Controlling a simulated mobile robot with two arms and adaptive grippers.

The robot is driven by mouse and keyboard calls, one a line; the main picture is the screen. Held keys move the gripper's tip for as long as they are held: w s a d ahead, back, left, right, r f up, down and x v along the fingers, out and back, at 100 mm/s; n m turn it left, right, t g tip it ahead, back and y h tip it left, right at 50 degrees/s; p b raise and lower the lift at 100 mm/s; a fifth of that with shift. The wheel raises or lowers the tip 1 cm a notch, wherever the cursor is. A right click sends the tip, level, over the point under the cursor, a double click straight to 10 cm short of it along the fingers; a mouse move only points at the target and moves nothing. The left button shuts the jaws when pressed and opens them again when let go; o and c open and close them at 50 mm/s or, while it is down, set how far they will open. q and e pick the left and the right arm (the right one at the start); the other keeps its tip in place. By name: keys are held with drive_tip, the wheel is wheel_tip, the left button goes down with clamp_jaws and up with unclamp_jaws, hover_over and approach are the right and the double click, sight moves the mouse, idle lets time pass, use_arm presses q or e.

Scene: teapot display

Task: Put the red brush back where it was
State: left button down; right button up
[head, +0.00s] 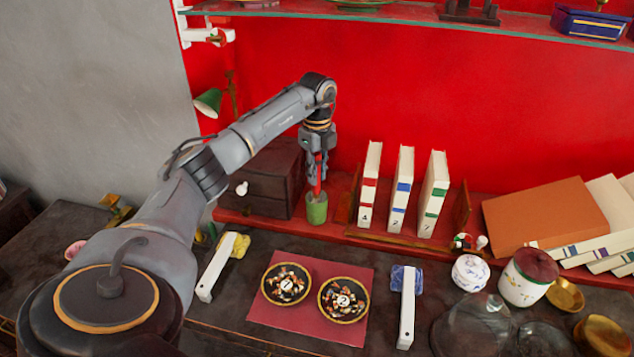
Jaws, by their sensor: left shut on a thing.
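My left gripper (317,153) points down in front of the red wall, shut on the red brush (318,180). The brush is upright, a thin red handle below the fingers. Its lower end is at or inside the green cup (317,209), which stands on the red ledge beside the dark drawer box. I cannot tell how deep the brush sits in the cup. My right gripper is not in view.
A dark drawer box (263,180) stands just left of the cup. White books (371,186) stand upright to its right. Two numbered bowls (286,284) (343,299) lie on a red mat (270,321) in front. A glass shelf (420,20) runs above.

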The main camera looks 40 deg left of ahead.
sight(317, 196)
use_arm(q)
drive_tip(key=shift+f, duration=0.35)
wheel_tip(317, 196, down, 3)
drive_tip(key=shift+p, duration=0.5)
drive_tip(key=shift+f, duration=0.25)
drive_tip(key=c, duration=1.3)
unclamp_jaws()
drive_tip(key=shift+o, duration=0.2)
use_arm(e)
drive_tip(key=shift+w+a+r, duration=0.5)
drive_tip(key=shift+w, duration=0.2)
